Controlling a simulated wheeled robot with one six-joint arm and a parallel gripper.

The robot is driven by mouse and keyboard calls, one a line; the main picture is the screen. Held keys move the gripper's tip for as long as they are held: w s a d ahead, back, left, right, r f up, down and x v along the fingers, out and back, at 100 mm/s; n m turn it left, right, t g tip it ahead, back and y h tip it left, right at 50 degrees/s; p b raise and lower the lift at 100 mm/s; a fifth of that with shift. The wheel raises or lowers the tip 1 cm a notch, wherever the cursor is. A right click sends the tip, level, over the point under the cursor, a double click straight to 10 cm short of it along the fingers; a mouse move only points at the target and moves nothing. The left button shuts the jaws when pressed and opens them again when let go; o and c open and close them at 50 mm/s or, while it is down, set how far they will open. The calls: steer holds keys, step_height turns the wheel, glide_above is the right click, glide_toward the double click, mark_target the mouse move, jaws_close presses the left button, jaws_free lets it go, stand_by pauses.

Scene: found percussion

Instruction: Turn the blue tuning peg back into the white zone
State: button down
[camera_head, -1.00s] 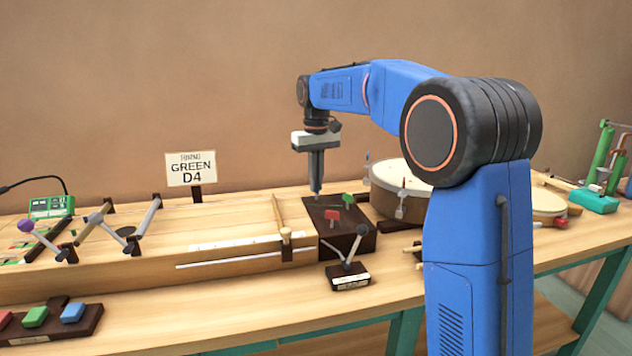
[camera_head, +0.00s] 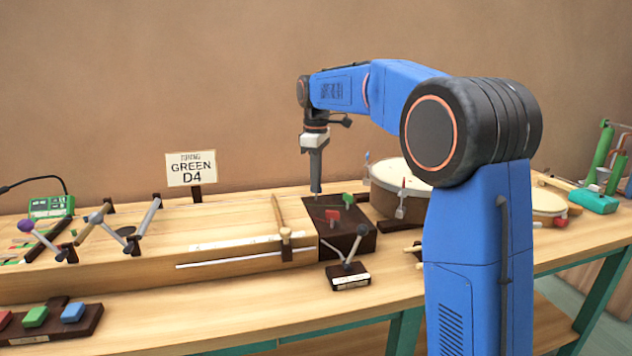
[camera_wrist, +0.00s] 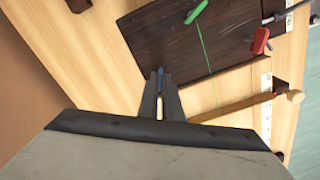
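The blue tuning peg (camera_wrist: 161,75) shows as a small blue piece between my fingertips in the wrist view. It sits by the edge of a dark brown block (camera_wrist: 150,45), which also shows in the head view (camera_head: 350,241). My gripper (camera_head: 316,190) points straight down over the block's back left corner. It also shows in the wrist view (camera_wrist: 161,82), its two fingers closed on the blue peg from both sides. In the head view the fingers hide the peg. I cannot make out the white zone around it.
A green peg (camera_head: 348,200) and a red peg (camera_head: 332,214) stand on the dark block, close to my gripper. A wooden bridge stick (camera_head: 280,215) lies to the left. A drum (camera_head: 383,200) stands to the right. A "GREEN D4" sign (camera_head: 190,168) stands behind.

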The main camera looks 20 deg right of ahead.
steer(key=shift+n, duration=0.4)
steer(key=c, duration=1.9)
jaws_free()
steer(key=shift+c, duration=0.2)
steer(key=shift+r, duration=0.1)
step_height(320, 180, up, 17)
steer(key=shift+r, duration=0.1)
